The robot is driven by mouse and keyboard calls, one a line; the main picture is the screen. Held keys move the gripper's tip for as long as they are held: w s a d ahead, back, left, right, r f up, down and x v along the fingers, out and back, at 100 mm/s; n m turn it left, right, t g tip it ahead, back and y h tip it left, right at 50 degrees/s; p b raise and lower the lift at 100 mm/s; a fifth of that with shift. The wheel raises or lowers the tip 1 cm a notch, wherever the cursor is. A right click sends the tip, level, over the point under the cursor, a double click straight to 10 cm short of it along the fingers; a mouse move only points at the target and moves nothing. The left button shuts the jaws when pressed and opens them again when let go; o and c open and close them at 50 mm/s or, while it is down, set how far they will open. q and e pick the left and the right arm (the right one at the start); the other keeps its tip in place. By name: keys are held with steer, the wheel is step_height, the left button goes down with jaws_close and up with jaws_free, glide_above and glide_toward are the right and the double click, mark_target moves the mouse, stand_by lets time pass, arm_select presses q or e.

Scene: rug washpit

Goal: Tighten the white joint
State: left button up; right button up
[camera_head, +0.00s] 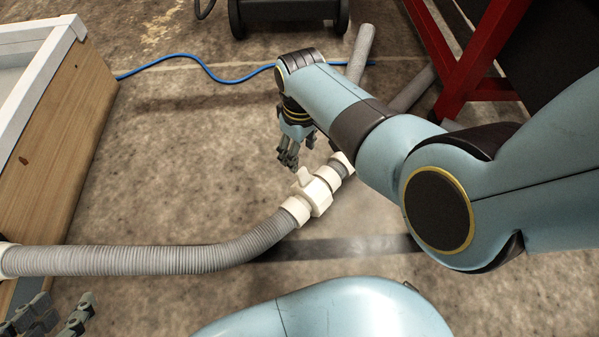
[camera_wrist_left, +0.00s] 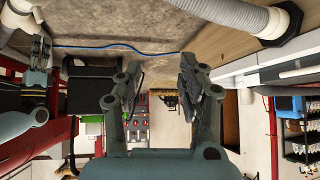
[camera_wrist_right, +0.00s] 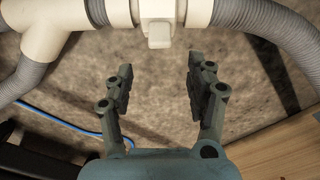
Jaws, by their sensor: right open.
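The white joint (camera_head: 320,193) is a pale coupling with a lug, set in line with the grey ribbed hose (camera_head: 170,260) on the floor. It fills the top of the right wrist view (camera_wrist_right: 160,12), its lug (camera_wrist_right: 158,38) pointing toward my fingers. My right gripper (camera_head: 290,150) hangs just beyond the joint; its fingers are apart and empty, short of the joint in the right wrist view (camera_wrist_right: 160,68). My left gripper (camera_head: 48,315) is at the bottom left, in front of the hose. Its fingers are spread and empty in the left wrist view (camera_wrist_left: 158,72).
A wooden-sided box with a white rim (camera_head: 62,45) stands at the left. A blue cable (camera_head: 225,80) crosses the floor behind. A red metal frame (camera_head: 480,50) is at the upper right, and a dark wheeled machine (camera_head: 290,12) at the back. Brown floor beside the hose is clear.

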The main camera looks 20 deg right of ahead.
mark_target(300, 170)
step_height(300, 170, down, 2)
steer(key=shift+s+f+b, duration=0.15)
steer(key=shift+b, duration=0.4)
steer(key=shift+f+b, duration=0.55)
steer(key=shift+f, duration=0.25)
step_height(300, 170, down, 3)
steer(key=shift+r+b, duration=0.1)
steer(key=shift+b, duration=0.9)
step_height(300, 170, down, 2)
steer(key=shift+f+b, duration=0.1)
steer(key=shift+b, duration=0.75)
arm_select(q)
steer(key=w+d+r+m+t+h, duration=0.1)
steer(key=w+r+t, duration=0.4)
steer(key=r, duration=0.5)
steer(key=w+d+r+m+t+h, duration=0.1)
steer(key=w+r+t, duration=0.3)
steer(key=r+t, duration=0.5)
steer(key=shift+w+d+r+m+h, duration=0.4)
steer(key=shift+d+r+h, duration=0.1)
steer(key=shift+r+h, duration=0.4)
arm_select(e)
steer(key=shift+c, duration=0.3)
jaws_close()
